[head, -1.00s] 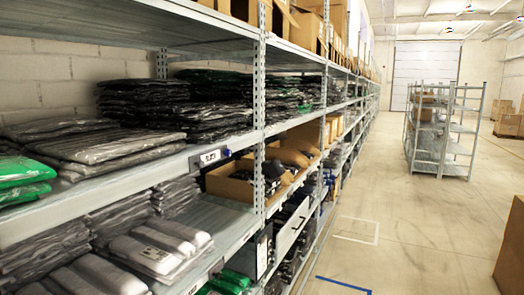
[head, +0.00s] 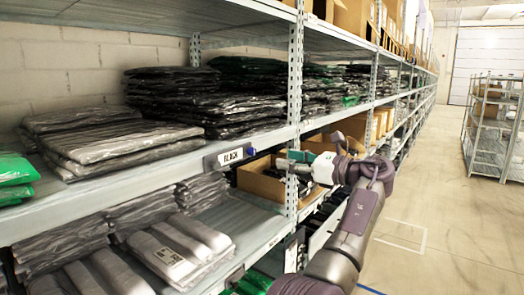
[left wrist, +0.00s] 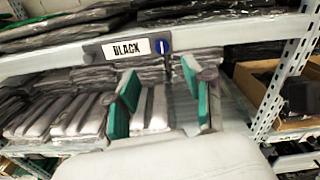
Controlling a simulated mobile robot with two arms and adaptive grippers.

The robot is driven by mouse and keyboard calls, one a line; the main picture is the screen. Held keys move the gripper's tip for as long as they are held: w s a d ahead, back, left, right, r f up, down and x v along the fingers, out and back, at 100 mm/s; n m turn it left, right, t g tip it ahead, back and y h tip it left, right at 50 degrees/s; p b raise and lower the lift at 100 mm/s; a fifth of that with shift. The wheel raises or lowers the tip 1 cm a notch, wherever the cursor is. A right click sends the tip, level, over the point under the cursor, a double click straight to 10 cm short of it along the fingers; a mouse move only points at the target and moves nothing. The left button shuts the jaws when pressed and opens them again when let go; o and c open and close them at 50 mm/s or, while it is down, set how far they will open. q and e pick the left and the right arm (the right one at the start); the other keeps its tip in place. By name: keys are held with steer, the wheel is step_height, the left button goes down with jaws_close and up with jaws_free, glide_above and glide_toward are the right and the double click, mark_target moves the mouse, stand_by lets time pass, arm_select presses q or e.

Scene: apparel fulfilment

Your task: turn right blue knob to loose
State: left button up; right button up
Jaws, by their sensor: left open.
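A blue knob (head: 252,151) sits at the right end of a grey label holder (head: 229,156) reading "BLACK", on the front edge of a shelf. In the left wrist view the round blue knob (left wrist: 163,46), with a pale mark on its face, is just right of the label (left wrist: 129,49). My left gripper (head: 288,163) is open and empty, to the right of the knob in the head view. In the left wrist view its two green-padded fingers (left wrist: 160,78) stand apart, with the knob above the gap between them, not touched. My right gripper is not in view.
Stacked bagged garments (head: 110,143) lie on the shelf behind the label. More bags (head: 180,250) lie on the shelf below. A shelf upright (head: 294,110) and a cardboard box (head: 262,182) stand close to my gripper. The aisle floor (head: 440,225) on the right is open.

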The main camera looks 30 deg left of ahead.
mark_target(254, 152)
arm_select(q)
steer(key=a+p, duration=0.1)
steer(key=a, duration=0.2)
steer(key=a+p, duration=0.1)
steer(key=a, duration=0.3)
steer(key=w+a+p, duration=0.1)
steer(key=a, duration=0.2)
steer(key=shift+w+a+f, duration=0.1)
steer(key=shift+a, duration=0.3)
jaws_close()
